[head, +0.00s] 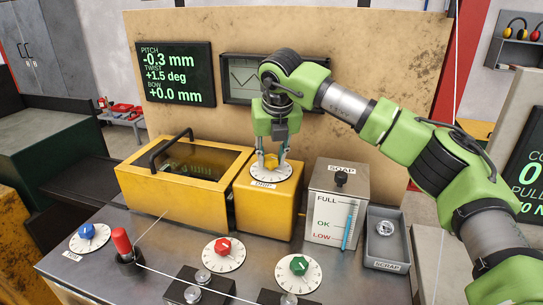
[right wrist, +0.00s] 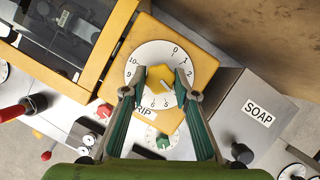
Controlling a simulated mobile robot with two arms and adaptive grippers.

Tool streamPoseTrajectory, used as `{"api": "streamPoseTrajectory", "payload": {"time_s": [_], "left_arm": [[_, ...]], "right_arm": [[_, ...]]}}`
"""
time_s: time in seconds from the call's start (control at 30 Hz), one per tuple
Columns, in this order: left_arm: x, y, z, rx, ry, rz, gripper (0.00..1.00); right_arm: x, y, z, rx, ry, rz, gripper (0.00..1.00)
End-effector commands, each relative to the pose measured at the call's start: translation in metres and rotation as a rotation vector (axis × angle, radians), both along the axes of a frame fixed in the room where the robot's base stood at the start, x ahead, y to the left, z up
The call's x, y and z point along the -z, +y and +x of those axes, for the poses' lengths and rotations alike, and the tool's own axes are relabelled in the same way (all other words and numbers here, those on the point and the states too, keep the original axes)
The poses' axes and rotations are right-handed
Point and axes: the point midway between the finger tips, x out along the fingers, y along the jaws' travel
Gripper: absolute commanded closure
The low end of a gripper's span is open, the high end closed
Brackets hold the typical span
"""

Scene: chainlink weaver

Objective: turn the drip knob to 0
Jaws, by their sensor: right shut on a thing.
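The drip knob (head: 271,161) is yellow and sits on a white round dial (head: 262,175) on top of the yellow box, above a DRIP label. In the right wrist view the knob (right wrist: 158,80) stands in the middle of its dial (right wrist: 147,52). The 0 is at the dial's upper right, the 10 at its left and the 5 and 6 at the bottom. I cannot tell which number the knob points to. My right gripper (head: 271,163) comes down from above and is shut on the knob, one finger on each side. The fingers hide parts of the dial. My left gripper is not in view.
A yellow box with a dark window and handle (head: 175,205) stands left of the knob. The SOAP tank (head: 336,200) and SCRAP tray (head: 385,250) are on the right. Blue, red (head: 223,247) and green (head: 299,265) knobs and a red-handled lever (head: 122,243) are in front.

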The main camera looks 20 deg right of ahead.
Motion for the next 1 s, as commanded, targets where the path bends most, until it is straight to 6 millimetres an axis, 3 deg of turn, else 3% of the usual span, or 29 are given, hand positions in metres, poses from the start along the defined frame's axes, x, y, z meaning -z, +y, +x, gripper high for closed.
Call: {"api": "streamPoseTrajectory", "payload": {"time_s": [0.37, 0.67, 1.0], "left_arm": [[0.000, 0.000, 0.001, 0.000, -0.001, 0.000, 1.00], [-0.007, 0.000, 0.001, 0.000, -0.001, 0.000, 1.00], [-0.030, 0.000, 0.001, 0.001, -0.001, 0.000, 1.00]], "right_arm": [[-0.001, -0.002, 0.000, -0.148, -0.001, 0.002, 0.94], [-0.002, -0.004, 0.001, -0.415, -0.001, 0.003, 0.94], [-0.004, -0.005, 0.002, -0.736, -0.001, 0.004, 0.94]]}}
